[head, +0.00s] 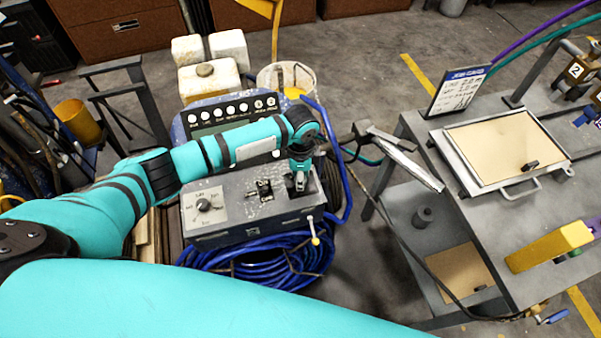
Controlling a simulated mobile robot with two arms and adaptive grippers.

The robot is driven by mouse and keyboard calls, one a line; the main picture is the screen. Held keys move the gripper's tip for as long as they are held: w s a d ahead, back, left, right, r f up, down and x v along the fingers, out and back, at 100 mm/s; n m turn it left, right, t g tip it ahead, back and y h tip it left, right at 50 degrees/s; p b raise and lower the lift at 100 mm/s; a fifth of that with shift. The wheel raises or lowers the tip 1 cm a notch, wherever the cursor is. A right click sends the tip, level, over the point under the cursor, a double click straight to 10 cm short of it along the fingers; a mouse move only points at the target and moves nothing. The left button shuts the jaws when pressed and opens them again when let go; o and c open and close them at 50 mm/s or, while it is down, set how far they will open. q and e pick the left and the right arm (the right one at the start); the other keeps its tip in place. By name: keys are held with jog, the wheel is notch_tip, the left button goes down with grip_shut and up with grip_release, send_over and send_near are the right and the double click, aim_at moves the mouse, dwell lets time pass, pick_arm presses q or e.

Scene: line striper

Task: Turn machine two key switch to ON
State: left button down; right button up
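A grey control box (240,222) stands left of centre, below a dark panel with a row of white knobs (232,110). On its top left is a round dark knob (204,205) with small labels around it, too small to read. A small metal fitting (263,190) sits in the middle of the box top. My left gripper (299,184) points down at the right end of the box top. Its fingers are small and partly hidden, so I cannot tell whether they hold anything. I cannot make out a key switch for certain. My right gripper is not in view.
Blue hose (255,262) is coiled below the box. A lever with a yellow tip (314,240) sticks out at its front right. A grey workbench (490,210) stands at right with a framed board (507,150), a sign (459,92) and a yellow block (549,247). A "2" tag (576,70) shows at far right.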

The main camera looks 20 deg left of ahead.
pick_arm(q)
jog(key=shift+w+r+m+p, duration=0.1)
jog(key=shift+m+p, duration=0.3)
jog(key=shift+m, duration=1.6)
jog(key=c, duration=0.9)
grip_release()
jog(key=shift+c, duration=0.2)
notch_tip(320, 180, up, 12)
